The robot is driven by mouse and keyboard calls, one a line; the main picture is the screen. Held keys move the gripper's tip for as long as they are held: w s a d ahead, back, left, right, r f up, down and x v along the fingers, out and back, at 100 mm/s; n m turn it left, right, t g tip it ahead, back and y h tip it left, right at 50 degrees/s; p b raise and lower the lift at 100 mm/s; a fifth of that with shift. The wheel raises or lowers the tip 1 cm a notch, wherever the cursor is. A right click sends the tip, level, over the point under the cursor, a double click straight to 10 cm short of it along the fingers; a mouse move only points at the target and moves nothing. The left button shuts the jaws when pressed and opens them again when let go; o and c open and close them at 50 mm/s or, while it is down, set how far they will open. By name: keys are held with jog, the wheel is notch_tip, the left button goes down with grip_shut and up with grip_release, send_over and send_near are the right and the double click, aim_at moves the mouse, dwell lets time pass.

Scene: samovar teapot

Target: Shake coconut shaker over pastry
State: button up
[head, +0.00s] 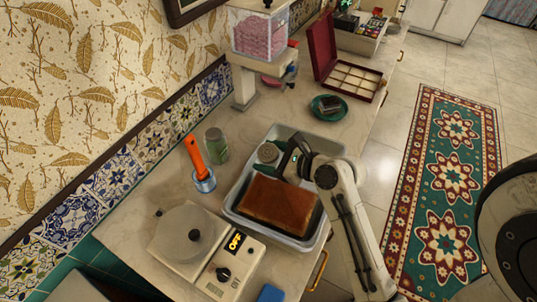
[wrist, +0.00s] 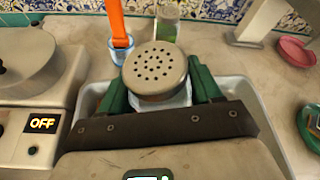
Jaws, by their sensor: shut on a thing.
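The coconut shaker (wrist: 157,68) has a round grey lid with several holes. In the wrist view it sits between the green fingers of my gripper (wrist: 158,88), its lid facing the camera and its body mostly hidden. In the head view the shaker (head: 268,153) shows as a small round grey top beside my gripper (head: 279,158), over the far part of the grey tray (head: 233,193). My gripper is shut on it. The brown rectangular pastry (head: 280,203) lies in the near part of the tray. My gripper hides it in the wrist view.
A blue-white cup (head: 204,182) with an orange-handled tool (head: 194,155) and a glass jar (head: 216,145) stand left of the tray. A hotplate device (head: 235,270) reading OFF is at the near left. A dispenser (head: 262,45), green plate (head: 328,107) and open red box (head: 345,75) stand farther back.

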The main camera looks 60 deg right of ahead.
jog(key=n+h, duration=0.1)
jog(key=d+f+n, duration=0.1)
jog(key=shift+f+n+t+h, duration=0.3)
jog(key=shift+n+h, duration=0.1)
jog(key=n, duration=0.1)
jog(key=f+n+h, duration=0.1)
jog(key=shift+d+f+n+t+h, duration=0.1)
jog(key=shift+d+n+t+h, duration=0.2)
jog(key=shift+d+t, duration=0.1)
jog(key=shift+w+f+n+b, duration=0.1)
jog(key=shift+f+n+b, duration=0.4)
jog(key=shift+b, duration=0.55)
jog(key=n+b, duration=0.1)
jog(key=b, duration=0.3)
jog(key=f+n+t+h+b, duration=0.1)
jog(key=n+b, duration=0.1)
jog(key=b, duration=0.3)
jog(key=shift+d+f+h, duration=0.1)
jog(key=shift+d+h, duration=0.2)
jog(key=n+t+b, duration=0.1)
jog(key=n+b, duration=0.2)
jog(key=b, duration=0.2)
jog(key=shift+t, duration=0.3)
jog(key=shift+r+n+t+b, duration=0.3)
jog(key=shift+n+b, duration=0.5)
jog(key=shift+b, duration=0.35)
jog(key=shift+r, duration=0.1)
